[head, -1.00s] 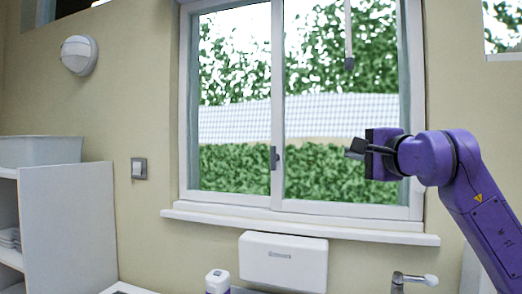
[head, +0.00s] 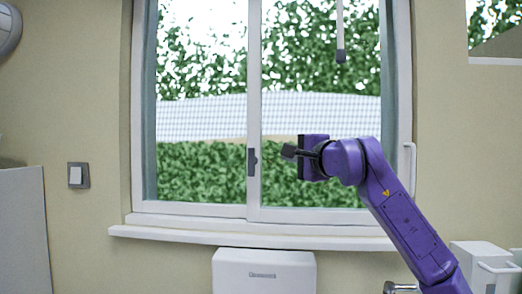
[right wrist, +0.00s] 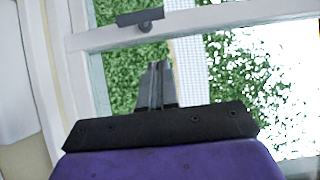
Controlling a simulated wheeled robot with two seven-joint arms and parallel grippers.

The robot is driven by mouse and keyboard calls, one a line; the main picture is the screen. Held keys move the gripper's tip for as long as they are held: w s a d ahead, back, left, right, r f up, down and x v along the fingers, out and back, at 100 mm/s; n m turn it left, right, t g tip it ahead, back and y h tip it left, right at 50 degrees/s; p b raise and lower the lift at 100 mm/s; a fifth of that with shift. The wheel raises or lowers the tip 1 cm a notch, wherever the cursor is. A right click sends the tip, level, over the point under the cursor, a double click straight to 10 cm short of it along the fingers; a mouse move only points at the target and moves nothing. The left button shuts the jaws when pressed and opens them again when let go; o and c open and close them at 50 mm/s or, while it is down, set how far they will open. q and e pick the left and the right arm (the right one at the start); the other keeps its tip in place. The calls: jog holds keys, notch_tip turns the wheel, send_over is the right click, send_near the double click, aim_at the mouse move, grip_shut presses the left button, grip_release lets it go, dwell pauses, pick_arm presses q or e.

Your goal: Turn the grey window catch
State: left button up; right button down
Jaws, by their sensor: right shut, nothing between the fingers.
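The grey window catch (head: 252,162) is a small dark grey piece on the white middle upright of the sliding window. In the right wrist view the catch (right wrist: 140,17) shows at the top, on the white frame bar, with a small knob below it. My right gripper (head: 288,152) is just to the right of the catch in the head view, in front of the right pane. Its fingers (right wrist: 158,72) are together and empty, and a gap shows between them and the catch in the wrist view. My left gripper is not in view.
A white window sill (head: 250,237) runs below the window. A white dispenser box (head: 263,270) is under it. A light switch (head: 78,175) is on the wall at left. A grey-tipped rod (head: 340,50) hangs before the right pane.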

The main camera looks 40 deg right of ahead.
aim_at(252, 161)
jog(key=w+p, duration=0.4)
jog(key=w, duration=0.5)
jog(key=shift+w+d+r+p, duration=0.2)
jog(key=shift+w+p, duration=0.1)
jog(key=shift+w, duration=0.05)
jog(key=shift+w, duration=0.1)
